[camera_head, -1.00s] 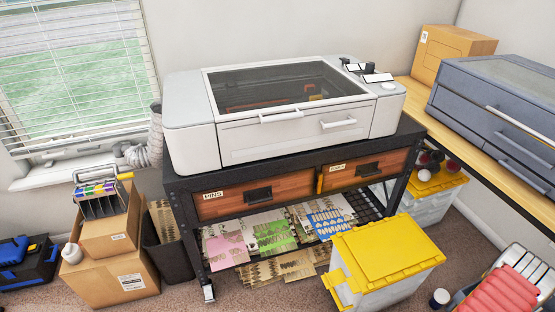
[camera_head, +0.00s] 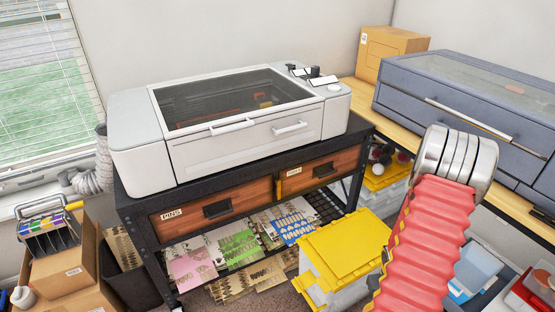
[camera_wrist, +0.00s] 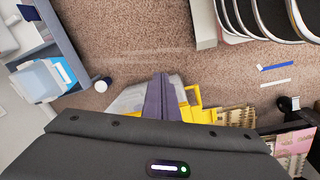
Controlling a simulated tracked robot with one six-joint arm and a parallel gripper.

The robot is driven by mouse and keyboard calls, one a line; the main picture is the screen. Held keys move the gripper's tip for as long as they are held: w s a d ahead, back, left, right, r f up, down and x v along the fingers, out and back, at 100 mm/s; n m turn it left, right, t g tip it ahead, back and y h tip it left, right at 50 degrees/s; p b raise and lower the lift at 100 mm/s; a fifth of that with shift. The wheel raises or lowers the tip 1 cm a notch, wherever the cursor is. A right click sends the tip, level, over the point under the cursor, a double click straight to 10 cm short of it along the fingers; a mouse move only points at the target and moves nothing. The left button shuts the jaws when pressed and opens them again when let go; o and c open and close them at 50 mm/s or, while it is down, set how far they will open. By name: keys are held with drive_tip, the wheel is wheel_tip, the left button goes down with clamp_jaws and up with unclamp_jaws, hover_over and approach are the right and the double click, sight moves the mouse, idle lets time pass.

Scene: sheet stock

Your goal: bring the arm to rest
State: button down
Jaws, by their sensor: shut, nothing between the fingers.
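My gripper (camera_wrist: 160,96) shows in the wrist view as two purple fingers pressed together, with nothing between them. Its dark housing fills the bottom of that view. The fingers point out over the carpet and overlap the clear bin with yellow parts (camera_wrist: 190,115) in the picture. In the head view my arm's red ribbed sleeve with a metal ring (camera_head: 430,235) rises at the lower right. The gripper itself is out of that view.
A white machine (camera_head: 240,130) stands on a black bench with wooden drawers (camera_head: 215,205). A yellow-lidded bin (camera_head: 345,250) stands before it, partly behind my arm. A grey drawer cabinet (camera_head: 460,100) is on the right bench. Bare carpet (camera_wrist: 140,40) shows in the wrist view.

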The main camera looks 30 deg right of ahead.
drive_tip(key=w+a+r, duration=0.3)
drive_tip(key=a+r, duration=0.3)
drive_tip(key=r, duration=0.5)
drive_tip(key=w+a+r, duration=0.3)
drive_tip(key=a+r, duration=0.4)
drive_tip(key=r, duration=0.4)
drive_tip(key=a+r+n+t+y, duration=0.1)
drive_tip(key=a+r+n+t, duration=0.3)
drive_tip(key=a+r, duration=1.8)
drive_tip(key=a+t, duration=0.2)
drive_tip(key=shift+w+a+r+n, duration=0.15)
drive_tip(key=shift+a+n, duration=0.25)
